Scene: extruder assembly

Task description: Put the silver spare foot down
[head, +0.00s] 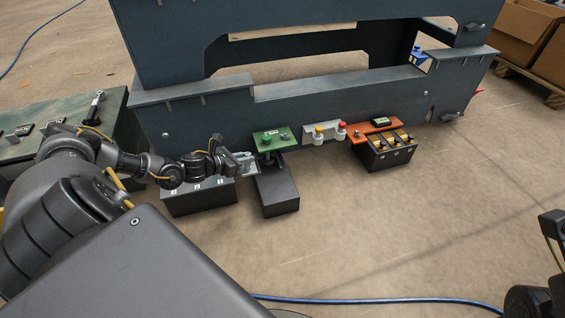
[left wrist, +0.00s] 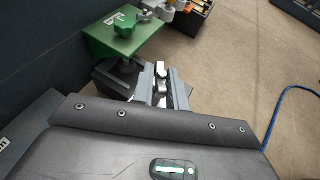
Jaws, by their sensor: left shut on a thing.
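My left gripper (head: 250,164) is shut on a small silver piece, the spare foot. It shows between the fingers in the left wrist view (left wrist: 161,72), partly hidden by them. The gripper is beside and just below the green bracket (head: 283,134), which carries a green knob (left wrist: 124,26). A dark block (head: 280,192) stands on the floor under the bracket, right beside the gripper. I cannot tell whether the foot touches the block. Only dark parts of my right arm show at the right edge of the head view; its gripper is not seen.
A dark box with numbered places (head: 203,199) stands below my left wrist. A grey bracket with yellow and red knobs (head: 323,132) and an orange bracket (head: 378,130) above a black bin (head: 388,155) are to the right. The large dark frame (head: 320,95) stands behind. Floor in front is open, crossed by a blue hose (head: 380,300).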

